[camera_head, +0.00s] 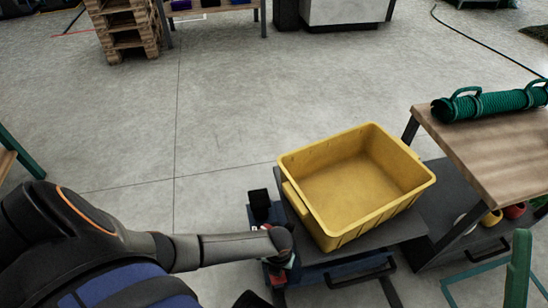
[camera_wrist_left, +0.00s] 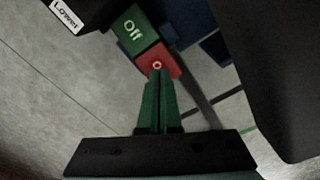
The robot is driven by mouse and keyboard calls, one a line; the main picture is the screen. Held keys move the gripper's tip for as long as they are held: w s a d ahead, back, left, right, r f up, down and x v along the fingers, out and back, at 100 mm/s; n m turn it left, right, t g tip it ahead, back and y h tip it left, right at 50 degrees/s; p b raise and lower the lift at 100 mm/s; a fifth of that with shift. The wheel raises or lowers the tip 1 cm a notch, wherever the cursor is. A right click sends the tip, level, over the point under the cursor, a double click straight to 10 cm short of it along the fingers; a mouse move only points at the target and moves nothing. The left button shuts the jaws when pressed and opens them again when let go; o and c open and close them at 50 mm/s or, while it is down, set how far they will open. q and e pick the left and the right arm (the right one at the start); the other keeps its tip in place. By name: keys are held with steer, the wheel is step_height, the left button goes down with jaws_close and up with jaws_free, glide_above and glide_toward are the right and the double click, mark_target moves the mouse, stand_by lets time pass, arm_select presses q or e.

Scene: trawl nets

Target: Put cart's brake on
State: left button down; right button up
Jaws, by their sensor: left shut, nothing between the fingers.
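The cart (camera_head: 385,235) is a dark platform with a yellow bin on it, in the middle right of the head view. Its brake pedal has a green part marked "Off" (camera_wrist_left: 133,30) and a red part (camera_wrist_left: 158,66) in the left wrist view. The red part's lettering is mostly covered. My left gripper (camera_wrist_left: 157,78) is shut and empty, its green fingertips over the red part; I cannot tell if they touch it. In the head view my left gripper (camera_head: 280,262) is at the cart's left end, partly hidden by my arm. My right gripper is not in view.
A yellow bin (camera_head: 360,185) is on the cart. A black block (camera_head: 259,204) stands beside my left forearm. A "Lower" label (camera_wrist_left: 66,15) is near the pedal. A wooden-topped table (camera_head: 485,150) with a green net roll is at the right.

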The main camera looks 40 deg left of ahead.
arm_select(q)
steer(key=shift+f+b, duration=0.7)
steer(key=shift+f, duration=0.25)
stand_by(0.5)
steer(key=shift+r+p, duration=0.65)
step_height(320, 180, up, 6)
steer(key=p, duration=0.6)
steer(key=shift+f, duration=0.15)
